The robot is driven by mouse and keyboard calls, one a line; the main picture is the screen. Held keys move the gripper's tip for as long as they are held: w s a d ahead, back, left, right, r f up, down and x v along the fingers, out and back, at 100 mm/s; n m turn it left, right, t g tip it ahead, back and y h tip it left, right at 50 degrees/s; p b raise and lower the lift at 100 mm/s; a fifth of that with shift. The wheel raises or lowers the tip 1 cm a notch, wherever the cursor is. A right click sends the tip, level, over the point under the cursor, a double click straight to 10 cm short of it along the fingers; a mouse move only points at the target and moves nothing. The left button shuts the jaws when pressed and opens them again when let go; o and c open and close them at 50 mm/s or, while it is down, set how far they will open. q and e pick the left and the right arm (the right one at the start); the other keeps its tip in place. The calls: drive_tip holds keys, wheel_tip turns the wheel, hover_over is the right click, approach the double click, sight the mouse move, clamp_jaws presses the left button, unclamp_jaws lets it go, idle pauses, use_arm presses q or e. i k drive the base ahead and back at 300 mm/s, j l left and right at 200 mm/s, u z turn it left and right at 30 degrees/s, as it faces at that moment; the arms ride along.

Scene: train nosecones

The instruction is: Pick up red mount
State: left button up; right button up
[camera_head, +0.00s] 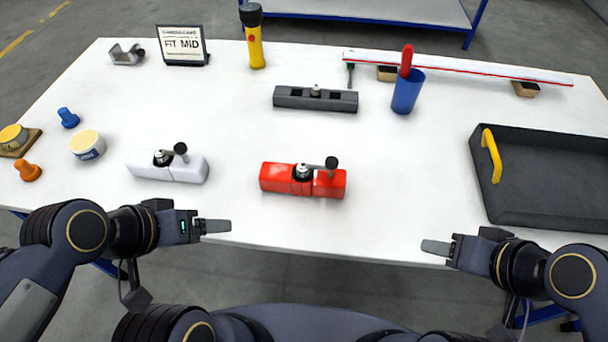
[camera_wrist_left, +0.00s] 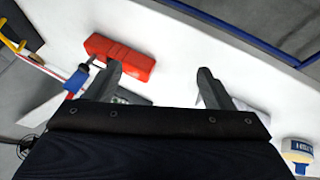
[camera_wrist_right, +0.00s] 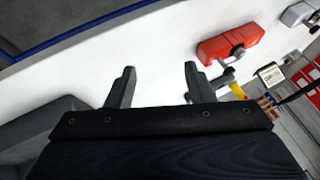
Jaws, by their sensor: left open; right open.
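The red mount (camera_head: 330,184) is a red block with a dark fitting and a black knob on top. It lies near the front middle of the table in the head view. It also shows in the left wrist view (camera_wrist_left: 122,58) and in the right wrist view (camera_wrist_right: 226,44). My left gripper (camera_head: 228,226) is open and empty, at the table's front edge to the left of the mount. My right gripper (camera_head: 424,246) is open and empty, at the front edge to the right of the mount. Neither gripper touches the mount.
A white mount (camera_head: 190,170) lies left of the red one, and a dark grey mount (camera_head: 335,102) lies behind it. A black tray (camera_head: 560,215) with a yellow handle is at the right. A blue cup (camera_head: 407,95) stands behind. The table around the red mount is clear.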

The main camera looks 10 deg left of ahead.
sight(279, 177)
drive_tip(key=k, duration=0.55)
drive_tip(key=k+z, duration=0.1)
drive_tip(key=z, duration=1.75)
drive_tip(key=k+j+z, duration=0.15)
drive_tip(key=k+j, duration=0.2)
drive_tip(key=j, duration=0.2)
drive_tip(key=k+j+z, duration=0.15)
drive_tip(key=k+j, duration=0.2)
drive_tip(key=j, duration=0.2)
drive_tip(key=k+j+z, duration=0.15)
drive_tip(key=k+j, duration=0.2)
drive_tip(key=j, duration=0.15)
